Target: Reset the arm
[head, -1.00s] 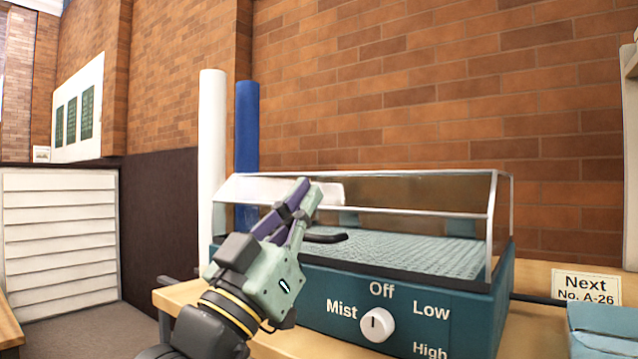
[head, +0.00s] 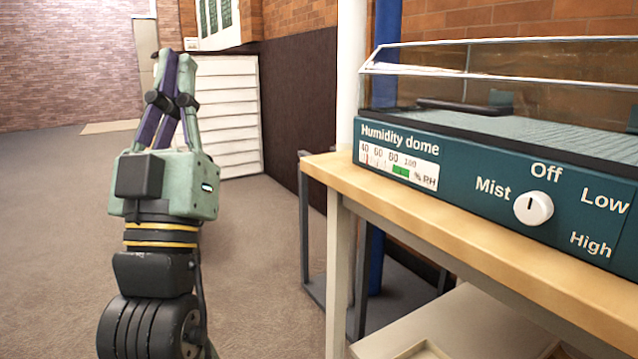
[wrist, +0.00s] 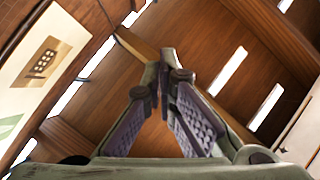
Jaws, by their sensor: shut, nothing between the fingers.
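My gripper (head: 173,58) stands upright at the left of the head view, over open floor and clear of the bench. Its fingers meet at the tips with nothing between them. In the wrist view, my gripper (wrist: 167,58) also shows its fingertips together, against the wooden ceiling. The humidity dome (head: 500,160) is at the right, on the wooden bench, apart from my gripper. Its white knob (head: 533,208) has its mark near Off. The clear cover looks lowered.
The wooden bench (head: 450,232) reaches from the middle to the right edge, with a lower shelf (head: 450,325) beneath. A white slatted panel (head: 230,115) stands behind my gripper. Carpeted floor (head: 50,220) lies free at the left.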

